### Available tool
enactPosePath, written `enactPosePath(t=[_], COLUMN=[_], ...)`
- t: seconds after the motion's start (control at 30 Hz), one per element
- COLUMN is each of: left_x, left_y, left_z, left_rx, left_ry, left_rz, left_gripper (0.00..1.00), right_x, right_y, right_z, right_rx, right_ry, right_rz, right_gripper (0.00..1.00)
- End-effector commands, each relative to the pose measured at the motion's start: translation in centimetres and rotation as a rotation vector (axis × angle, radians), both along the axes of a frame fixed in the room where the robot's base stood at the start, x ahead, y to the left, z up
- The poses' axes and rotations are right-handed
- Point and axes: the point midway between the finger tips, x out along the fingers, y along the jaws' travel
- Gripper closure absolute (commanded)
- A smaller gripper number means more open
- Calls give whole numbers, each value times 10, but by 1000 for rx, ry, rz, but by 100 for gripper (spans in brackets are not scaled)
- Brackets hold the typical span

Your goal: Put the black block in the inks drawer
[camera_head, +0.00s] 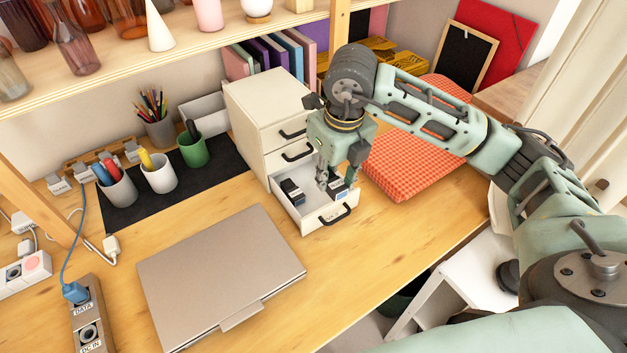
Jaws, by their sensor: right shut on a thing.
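The white drawer unit (262,110) stands on the desk with its bottom drawer (312,222) pulled open. My right gripper (329,184) points down into the open drawer, shut on a small black block (338,187) near the drawer's right side. Part of the block is hidden by the fingers, and I cannot tell whether it touches the drawer floor. Another dark item (291,190) lies in the drawer at the left. My left gripper is out of view.
A closed laptop (220,275) lies in front of the drawer unit. Cups of markers (158,173) stand on a black mat (185,200) at left. A red checked cushion (412,150) lies just right of the drawer. A shelf (150,62) with glassware crosses above.

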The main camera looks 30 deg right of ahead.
Motion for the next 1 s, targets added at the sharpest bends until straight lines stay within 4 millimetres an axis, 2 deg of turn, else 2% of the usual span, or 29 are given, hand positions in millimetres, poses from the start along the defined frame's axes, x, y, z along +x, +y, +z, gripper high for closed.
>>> enactPosePath(t=[0.03,0.2,0.4,0.57,0.8,1.0], left_x=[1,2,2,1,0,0], left_y=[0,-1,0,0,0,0], left_z=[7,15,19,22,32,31], left_rx=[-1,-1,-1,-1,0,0], left_ry=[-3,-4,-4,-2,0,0], left_rz=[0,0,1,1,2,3], left_gripper=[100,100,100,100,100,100], right_x=[12,50,75,79,79,79], right_y=[0,-1,-3,-4,-3,-4], right_z=[-5,-27,-44,-53,-85,-88], right_rx=[1,2,0,-2,-1,-1], right_ry=[5,3,2,4,2,0], right_rz=[-3,-3,-1,0,1,1], right_gripper=[100,100,100,100,100,100])
